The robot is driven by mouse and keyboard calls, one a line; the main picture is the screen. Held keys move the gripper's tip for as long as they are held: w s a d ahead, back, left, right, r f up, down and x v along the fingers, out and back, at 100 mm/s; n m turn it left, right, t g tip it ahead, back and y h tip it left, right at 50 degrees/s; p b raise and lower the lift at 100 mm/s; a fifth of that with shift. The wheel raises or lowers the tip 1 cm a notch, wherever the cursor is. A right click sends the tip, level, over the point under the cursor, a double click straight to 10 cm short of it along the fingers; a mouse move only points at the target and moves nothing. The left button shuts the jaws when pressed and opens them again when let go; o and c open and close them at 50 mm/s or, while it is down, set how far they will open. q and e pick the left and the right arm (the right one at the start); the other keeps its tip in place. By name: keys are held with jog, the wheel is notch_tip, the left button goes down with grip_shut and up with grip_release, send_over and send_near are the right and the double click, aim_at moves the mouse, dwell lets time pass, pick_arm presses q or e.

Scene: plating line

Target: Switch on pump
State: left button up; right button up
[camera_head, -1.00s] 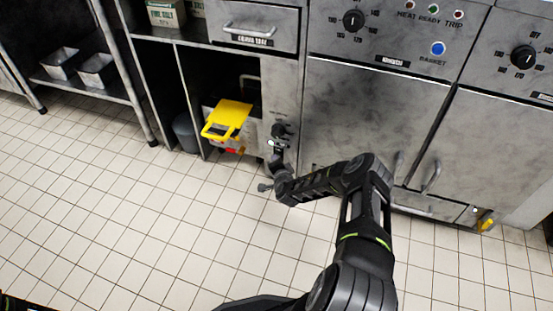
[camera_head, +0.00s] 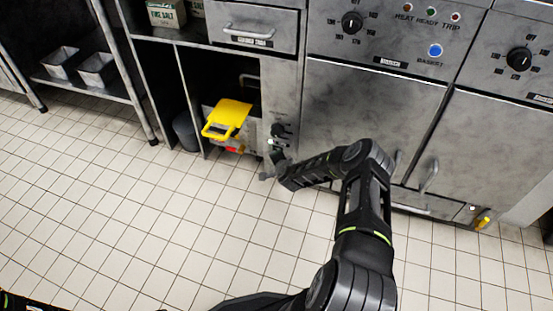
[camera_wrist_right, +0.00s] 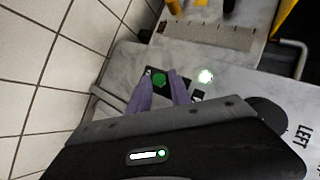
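A green switch or button (camera_wrist_right: 159,79) on a dark plate sits on the grey panel in the right wrist view. A bright white spot, possibly a lamp (camera_wrist_right: 205,76), is right of it. My right gripper (camera_wrist_right: 161,82) has its two purple-grey fingers apart, with the green part showing between their tips; contact cannot be told. In the head view my right gripper (camera_head: 275,153) is small and dark, close to the narrow panel (camera_head: 281,92) below its black knob (camera_head: 279,130). The switch is not clear there. My left gripper is not in view.
A yellow part (camera_head: 227,118) sticks out of the open bay left of the panel. A grey bin (camera_head: 185,132) stands beside it. Cabinet doors (camera_head: 370,110) with handles are to the right. The tiled floor (camera_head: 130,220) in front is clear.

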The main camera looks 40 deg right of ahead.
jog(key=shift+o, duration=0.8)
jog(key=p+v, duration=0.3)
jog(key=v, duration=0.4)
jog(key=shift+s+a+r+p, duration=0.15)
jog(key=shift+s+r+p, duration=0.1)
jog(key=shift+p, duration=0.05)
